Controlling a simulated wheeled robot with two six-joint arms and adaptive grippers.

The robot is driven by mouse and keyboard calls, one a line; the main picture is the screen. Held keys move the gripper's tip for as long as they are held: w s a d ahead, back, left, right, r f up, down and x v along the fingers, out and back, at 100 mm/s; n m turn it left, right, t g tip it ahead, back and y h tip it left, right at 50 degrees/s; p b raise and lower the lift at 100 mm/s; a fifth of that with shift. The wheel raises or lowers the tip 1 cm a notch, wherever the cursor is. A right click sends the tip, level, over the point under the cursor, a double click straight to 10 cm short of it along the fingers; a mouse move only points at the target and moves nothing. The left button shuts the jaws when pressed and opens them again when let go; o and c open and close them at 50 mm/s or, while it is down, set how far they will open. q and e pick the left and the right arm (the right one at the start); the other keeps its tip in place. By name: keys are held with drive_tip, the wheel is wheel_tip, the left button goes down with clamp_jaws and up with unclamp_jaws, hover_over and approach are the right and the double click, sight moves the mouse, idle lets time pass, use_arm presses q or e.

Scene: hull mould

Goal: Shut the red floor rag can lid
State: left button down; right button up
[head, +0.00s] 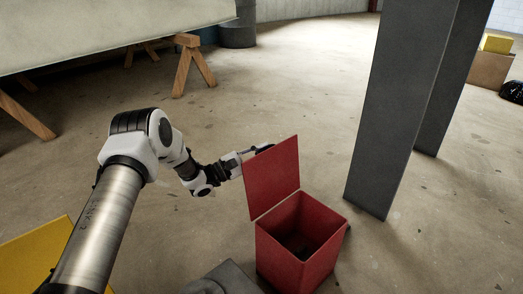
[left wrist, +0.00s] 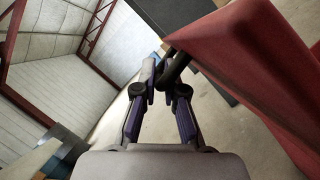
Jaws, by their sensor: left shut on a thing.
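The red floor rag can (head: 300,245) stands on the concrete floor, its square mouth open and dark inside. Its flat red lid (head: 272,178) stands up nearly vertical along the can's left side, hinged at the rim. My left gripper (head: 262,149) reaches the lid's far upper edge from the left, its tips partly hidden behind the lid. My right gripper is not in view.
A dark grey column (head: 400,100) stands right of the can. A yellow surface (head: 35,255) lies at the lower left. Wooden trestles (head: 185,65) carry a large pale hull (head: 110,30) at the back left. The floor beyond the can is clear.

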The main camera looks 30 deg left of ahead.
use_arm(q)
drive_tip(key=d+m+p, duration=0.1)
drive_tip(key=d+p, duration=0.1)
drive_tip(key=s+d+r+m+g+p, duration=0.1)
drive_tip(key=d+m+p, duration=0.1)
drive_tip(key=p, duration=0.1)
drive_tip(key=s+d+r+m+g+p, duration=0.1)
drive_tip(key=d+m+p, duration=0.1)
drive_tip(key=p, duration=0.1)
drive_tip(key=shift+s+d+r, duration=0.1)
drive_tip(key=shift+s+d, duration=0.1)
drive_tip(key=shift+d, duration=0.2)
drive_tip(key=s+d+f+m+g+y+p, duration=0.1)
drive_tip(key=s+d+f+m+y+p, duration=0.1)
drive_tip(key=d+f+m, duration=0.4)
drive_tip(key=s+d+f+m+g+y+p, duration=0.1)
drive_tip(key=s+d+f+m+y+p, duration=0.1)
drive_tip(key=d+f+m, duration=0.4)
drive_tip(key=shift+s+d+f+g+y+p, duration=0.35)
drive_tip(key=shift+s+d+f+p, duration=0.6)
drive_tip(key=shift+d+f, duration=1.5)
drive_tip(key=shift+d+r, duration=0.3)
drive_tip(key=c, duration=1.5)
unclamp_jaws()
